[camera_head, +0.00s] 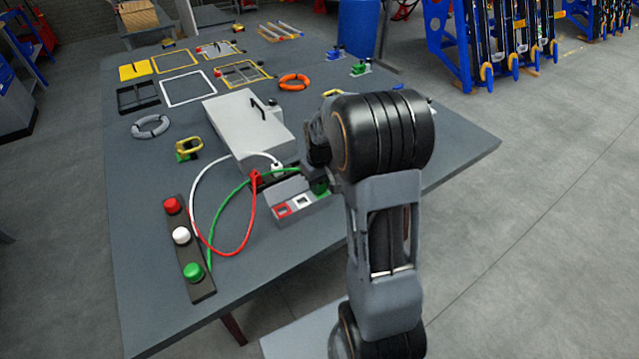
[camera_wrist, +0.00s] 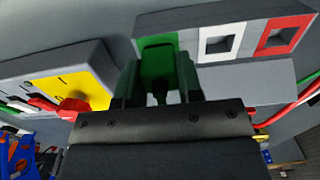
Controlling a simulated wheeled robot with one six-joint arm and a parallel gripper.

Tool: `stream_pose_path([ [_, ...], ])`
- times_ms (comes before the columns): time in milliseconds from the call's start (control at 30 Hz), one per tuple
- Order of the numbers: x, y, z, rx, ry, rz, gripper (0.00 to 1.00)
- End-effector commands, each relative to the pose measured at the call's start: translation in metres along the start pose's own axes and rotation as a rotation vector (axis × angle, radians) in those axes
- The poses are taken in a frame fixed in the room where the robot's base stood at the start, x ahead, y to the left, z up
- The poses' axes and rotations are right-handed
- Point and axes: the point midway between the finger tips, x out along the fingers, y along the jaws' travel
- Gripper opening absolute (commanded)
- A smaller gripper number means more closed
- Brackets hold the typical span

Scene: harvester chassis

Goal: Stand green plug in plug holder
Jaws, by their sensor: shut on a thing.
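The grey plug holder (camera_head: 299,212) stands on the table in front of the grey box, with red, white and green openings; it also shows upside down in the wrist view (camera_wrist: 255,75). My gripper (camera_head: 318,178) is over its green end. In the wrist view my gripper (camera_wrist: 157,85) is shut on the green plug (camera_wrist: 157,62), one finger on each side. The plug lines up with the green opening, which it mostly hides. I cannot tell how deep it sits. The white (camera_wrist: 218,40) and red (camera_wrist: 280,36) openings look empty. The green cable (camera_head: 232,196) runs towards my gripper.
The grey box (camera_head: 235,125) stands behind the holder, with the red plug (camera_head: 255,178) and white plug (camera_head: 277,164) at its front. Red and white cables loop left to a dark strip (camera_head: 187,249) with coloured caps.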

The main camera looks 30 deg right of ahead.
Motion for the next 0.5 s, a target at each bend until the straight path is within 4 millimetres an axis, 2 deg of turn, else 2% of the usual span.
stream_pose_path([
  [500,-0.026,0.000,0.000,0.000,0.001,0.000,0.10],
])
